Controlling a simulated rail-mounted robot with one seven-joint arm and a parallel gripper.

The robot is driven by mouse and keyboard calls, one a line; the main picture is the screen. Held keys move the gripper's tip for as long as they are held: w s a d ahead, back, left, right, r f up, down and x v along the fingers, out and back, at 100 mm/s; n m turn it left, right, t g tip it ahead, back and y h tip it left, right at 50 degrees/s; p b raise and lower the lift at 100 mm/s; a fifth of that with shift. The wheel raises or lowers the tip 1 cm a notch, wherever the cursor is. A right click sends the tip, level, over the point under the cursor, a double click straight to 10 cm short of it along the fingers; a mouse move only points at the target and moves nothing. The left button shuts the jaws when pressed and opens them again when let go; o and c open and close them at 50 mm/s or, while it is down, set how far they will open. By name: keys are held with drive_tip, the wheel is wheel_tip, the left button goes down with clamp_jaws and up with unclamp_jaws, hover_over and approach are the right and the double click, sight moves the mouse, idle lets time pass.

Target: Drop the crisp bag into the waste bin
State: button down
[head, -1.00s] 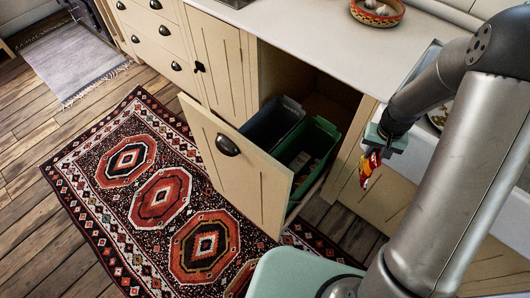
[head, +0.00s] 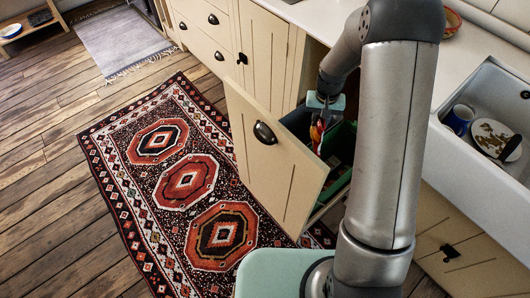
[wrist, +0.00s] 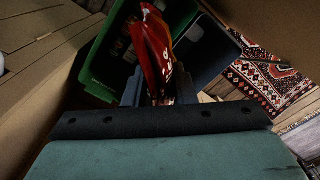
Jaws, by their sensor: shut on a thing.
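My gripper (wrist: 155,92) is shut on the red crisp bag (wrist: 152,45), which hangs from the jaws. In the head view the bag (head: 317,133) shows red and orange below my gripper (head: 325,105), above the pulled-out bin drawer. The drawer holds a green bin (wrist: 104,68) and a dark grey bin (wrist: 208,52). In the wrist view the bag lies across the gap between the two bins, nearer the green one. My arm hides much of the bins in the head view. How high the bag is above the rims is hard to tell.
The drawer front (head: 275,160) stands out from the cabinet over a patterned rug (head: 185,180). A white counter (head: 315,18) runs behind. A sink (head: 480,130) with a blue mug (head: 458,119) and a stained plate (head: 494,140) is at right.

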drive_tip(key=w+f+m+b, duration=0.1)
drive_tip(key=w+f+b, duration=0.3)
drive_tip(key=w, duration=0.3)
drive_tip(key=w+a+f+m+b, duration=0.1)
drive_tip(key=w+f+m+b, duration=0.15)
drive_tip(key=w, duration=0.45)
drive_tip(key=w+f+m+b, duration=0.1)
drive_tip(key=w+f+b, duration=0.35)
drive_tip(key=w, duration=0.25)
drive_tip(key=shift+s+a+f+b, duration=0.15)
drive_tip(key=shift+f+b, duration=0.65)
drive_tip(key=shift+f, duration=0.6)
drive_tip(key=shift+s+a+f+b, duration=0.1)
drive_tip(key=shift+f+b, duration=0.7)
drive_tip(key=shift+f, duration=0.6)
drive_tip(key=c, duration=1.1)
unclamp_jaws()
drive_tip(key=shift+r, duration=0.15)
wheel_tip(320, 180, up, 17)
drive_tip(key=p, duration=0.2)
